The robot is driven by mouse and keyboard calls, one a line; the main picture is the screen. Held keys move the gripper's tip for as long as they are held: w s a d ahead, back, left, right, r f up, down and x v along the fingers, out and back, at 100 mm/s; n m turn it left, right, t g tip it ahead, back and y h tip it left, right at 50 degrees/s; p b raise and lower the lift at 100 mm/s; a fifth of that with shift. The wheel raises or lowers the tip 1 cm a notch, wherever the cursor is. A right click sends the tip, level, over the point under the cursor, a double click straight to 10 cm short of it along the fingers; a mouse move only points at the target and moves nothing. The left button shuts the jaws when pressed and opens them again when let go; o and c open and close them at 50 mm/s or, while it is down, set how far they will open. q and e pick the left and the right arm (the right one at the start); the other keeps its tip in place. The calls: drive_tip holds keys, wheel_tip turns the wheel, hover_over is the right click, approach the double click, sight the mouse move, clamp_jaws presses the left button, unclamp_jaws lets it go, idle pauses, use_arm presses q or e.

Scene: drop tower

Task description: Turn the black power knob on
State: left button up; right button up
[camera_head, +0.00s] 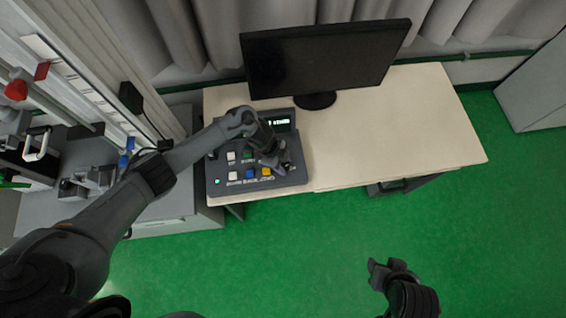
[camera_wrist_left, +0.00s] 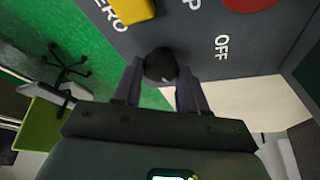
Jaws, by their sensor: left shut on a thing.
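The black power knob (camera_wrist_left: 160,65) sits on the dark grey control panel (camera_wrist_left: 200,30), close to the word OFF in the left wrist view. My left gripper (camera_wrist_left: 162,88) is shut on the knob, one finger on each side. In the head view my left gripper (camera_head: 284,163) is over the right part of the control panel (camera_head: 217,168) and hides the knob. My right gripper (camera_head: 385,268) is low in the head view, over the green floor, away from the panel. Its finger gap is too small to judge.
The panel has a lit display (camera_head: 280,122), white buttons, a blue button (camera_head: 250,173) and a yellow button (camera_head: 266,171). A black monitor (camera_head: 320,60) stands behind on the pale desk (camera_head: 400,125). The desk's right side is clear. Grey machinery (camera_head: 90,180) stands left.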

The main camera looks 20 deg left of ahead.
use_arm(q)
drive_tip(key=shift+w+f+m+g+b, duration=0.1)
drive_tip(key=shift+m+g+b, duration=0.5)
drive_tip(key=shift+m+b, duration=0.75)
drive_tip(key=shift+m, duration=0.25)
drive_tip(key=o, duration=1)
drive_tip(key=p+v, duration=0.1)
drive_tip(key=v, duration=1)
drive_tip(key=shift+d+p, duration=0.15)
drive_tip(key=shift+p, duration=0.2)
